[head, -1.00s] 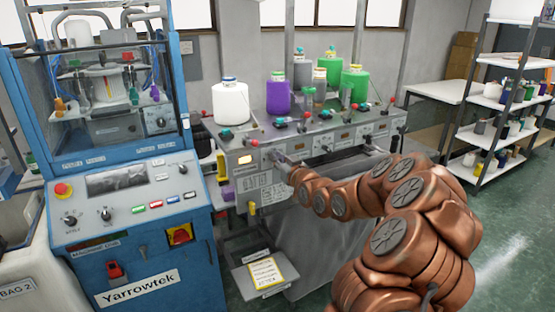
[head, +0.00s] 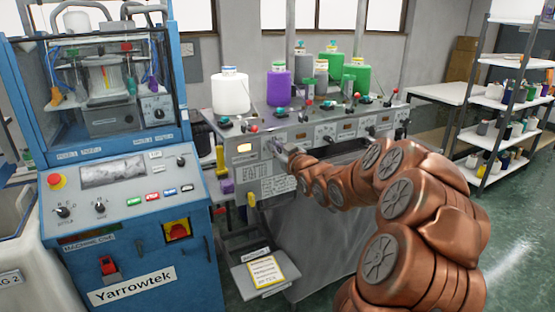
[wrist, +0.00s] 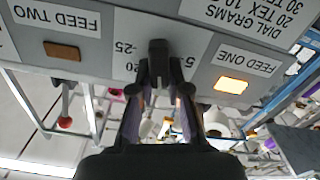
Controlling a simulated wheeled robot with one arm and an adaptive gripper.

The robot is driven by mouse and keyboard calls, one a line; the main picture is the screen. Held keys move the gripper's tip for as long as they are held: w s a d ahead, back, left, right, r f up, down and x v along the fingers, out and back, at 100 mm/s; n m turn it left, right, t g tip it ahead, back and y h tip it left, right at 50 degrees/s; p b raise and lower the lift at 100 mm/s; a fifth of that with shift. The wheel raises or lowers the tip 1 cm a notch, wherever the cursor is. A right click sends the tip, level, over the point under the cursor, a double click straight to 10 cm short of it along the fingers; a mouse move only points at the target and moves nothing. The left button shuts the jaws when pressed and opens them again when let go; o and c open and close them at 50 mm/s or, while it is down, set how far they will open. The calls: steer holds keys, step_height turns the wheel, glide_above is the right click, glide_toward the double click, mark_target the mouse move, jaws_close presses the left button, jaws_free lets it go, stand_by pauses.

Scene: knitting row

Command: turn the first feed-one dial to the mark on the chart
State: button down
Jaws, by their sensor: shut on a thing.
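My gripper (wrist: 159,82) is shut on a dark dial knob (wrist: 158,48) on the grey feed panel (wrist: 88,58). The wrist view is upside down. Beside the knob are scale numbers, among them 25, 20 and 5; the fingers and knob hide the rest, and I cannot read the pointer. The FEED ONE label (wrist: 245,61) and a lit amber window (wrist: 231,85) are to its right. The chart (wrist: 258,22), headed DIAL GRAMS, is cut off by the frame's edge. In the head view, my gripper (head: 284,151) reaches the panel's left part and largely covers the dial.
FEED TWO's label (wrist: 67,17) and a dark amber window (wrist: 62,51) are on the same panel. Yarn cones, including a purple one (head: 279,88), stand on top. The blue Yarrowtek machine (head: 133,230) is close on the left. Open floor lies right, before the shelving (head: 500,100).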

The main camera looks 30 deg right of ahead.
steer(key=n+b, duration=0.2)
steer(key=b, duration=0.1)
steer(key=n+b, duration=0.1)
steer(key=b, duration=0.1)
steer(key=shift+a+f+n, duration=0.3)
steer(key=shift+f+n, duration=0.05)
steer(key=shift+n, duration=0.05)
steer(key=shift+n+b, duration=0.3)
steer(key=shift+b, duration=0.1)
steer(key=shift+r, duration=0.15)
steer(key=c, duration=1.1)
jaws_free()
steer(key=shift+s+a, duration=0.2)
steer(key=shift+s, duration=1.8)
steer(key=shift+s+a, duration=0.2)
steer(key=shift+s, duration=1.75)
steer(key=shift+s+a, duration=0.2)
steer(key=shift+s, duration=1.8)
